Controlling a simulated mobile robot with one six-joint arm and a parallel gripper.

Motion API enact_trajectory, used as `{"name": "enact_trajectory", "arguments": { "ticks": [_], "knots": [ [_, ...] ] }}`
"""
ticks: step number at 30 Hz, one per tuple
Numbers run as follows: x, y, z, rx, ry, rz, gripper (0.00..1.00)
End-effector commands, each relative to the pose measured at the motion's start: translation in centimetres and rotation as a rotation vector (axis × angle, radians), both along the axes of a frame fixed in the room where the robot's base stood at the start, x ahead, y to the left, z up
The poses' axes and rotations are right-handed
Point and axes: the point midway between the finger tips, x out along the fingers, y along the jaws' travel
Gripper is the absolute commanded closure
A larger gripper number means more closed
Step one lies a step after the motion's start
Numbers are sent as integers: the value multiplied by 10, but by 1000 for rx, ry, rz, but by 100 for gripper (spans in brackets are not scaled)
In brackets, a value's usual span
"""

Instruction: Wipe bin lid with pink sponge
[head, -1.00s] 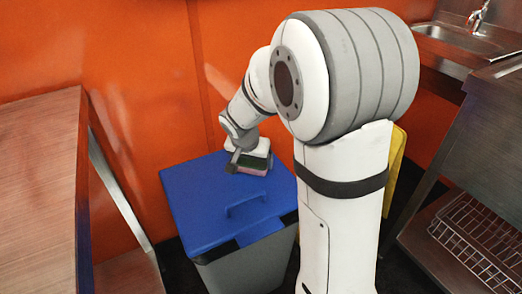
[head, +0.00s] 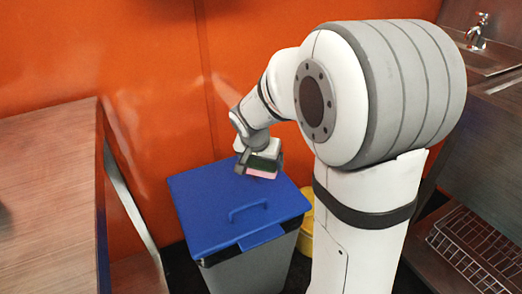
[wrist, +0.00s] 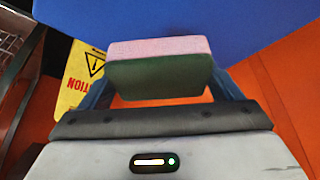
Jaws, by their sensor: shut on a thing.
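The pink sponge (head: 262,174), with a dark green layer, is held in my gripper (head: 258,163) over the back right part of the blue bin lid (head: 205,205). In the wrist view the sponge (wrist: 160,47) sits between the two fingers of my shut gripper (wrist: 160,85), its pink side toward the lid (wrist: 235,18). I cannot tell whether the sponge touches the lid. The lid lies closed on a grey bin (head: 250,270) and has a raised blue handle (head: 248,208).
A wooden-topped table (head: 50,190) stands left of the bin. An orange wall (head: 150,70) is close behind. A yellow object (head: 306,228) is beside the bin, and a yellow caution sign (wrist: 82,75) shows in the wrist view. A steel sink unit (head: 480,150) with a wire rack (head: 480,250) is at right.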

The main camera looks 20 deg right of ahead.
Motion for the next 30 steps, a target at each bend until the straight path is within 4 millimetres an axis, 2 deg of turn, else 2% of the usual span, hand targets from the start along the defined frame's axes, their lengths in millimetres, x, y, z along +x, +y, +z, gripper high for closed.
{"name": "enact_trajectory", "arguments": {
  "ticks": [3, 7, 30],
  "knots": [
    [0, 0, 15, 0, -1, 0, 33],
    [0, 0, 22, 1, -2, -1, 33],
    [0, -2, 22, 1, 0, -4, 33]
  ]
}}
